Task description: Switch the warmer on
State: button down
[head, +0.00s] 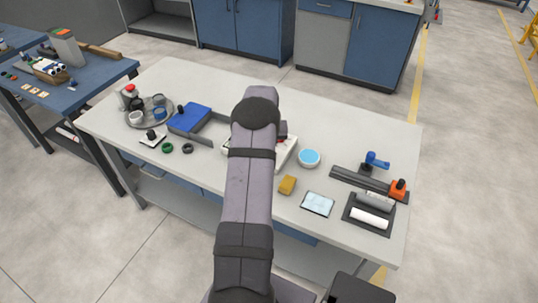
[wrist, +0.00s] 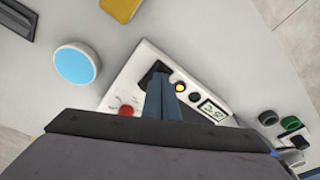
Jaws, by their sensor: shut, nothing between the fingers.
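The warmer, a white box (wrist: 143,60), lies under my gripper in the wrist view. Its face has a red knob (wrist: 126,110), a round yellow light (wrist: 180,87) that looks lit, a small greenish display (wrist: 212,110) and a black part (wrist: 151,72). My gripper (wrist: 159,78) is shut and empty, its fingertips over or at the black part; I cannot tell whether they touch it. The fingers and gripper body hide part of the panel. In the head view my arm covers most of the warmer (head: 288,152).
A light-blue disc (head: 309,158), yellow block (head: 287,185) and pale-blue pad (head: 317,204) lie right of the warmer. A dark rail (head: 350,181) and tray with rolls (head: 350,211) are farther right. A blue box (head: 190,117) and round tray (head: 133,119) stand left.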

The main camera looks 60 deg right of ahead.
notch_tip(320, 180, up, 7)
jog(key=p, duration=0.4)
dwell(0.4)
dwell(0.4)
jog(key=s+a+f, duration=0.1)
jog(key=a+f, duration=0.1)
jog(key=a, duration=0.1)
jog(key=s+a+f+y, duration=0.1)
jog(key=s+a+f, duration=0.1)
jog(key=a, duration=0.1)
jog(key=s+a+f+m+g+y, duration=0.1)
jog(key=a+f, duration=0.2)
jog(key=shift+s+a, duration=0.15)
jog(key=shift+a, duration=0.25)
jog(key=s+a+r+n+g+y, duration=0.1)
jog(key=a+r+n, duration=0.3)
jog(key=a, duration=1.2)
jog(key=s+a+r+n+g, duration=0.15)
jog(key=a+r, duration=0.35)
jog(key=a, duration=1.1)
jog(key=w+a+r+n+t, duration=0.1)
jog(key=w+a+r+n, duration=0.2)
jog(key=a, duration=0.2)
jog(key=w+a+r+n+t+h, duration=0.1)
jog(key=w+a+r+n, duration=0.2)
jog(key=a+n, duration=0.1)
jog(key=shift+w+a, duration=0.2)
jog(key=shift+a, duration=0.65)
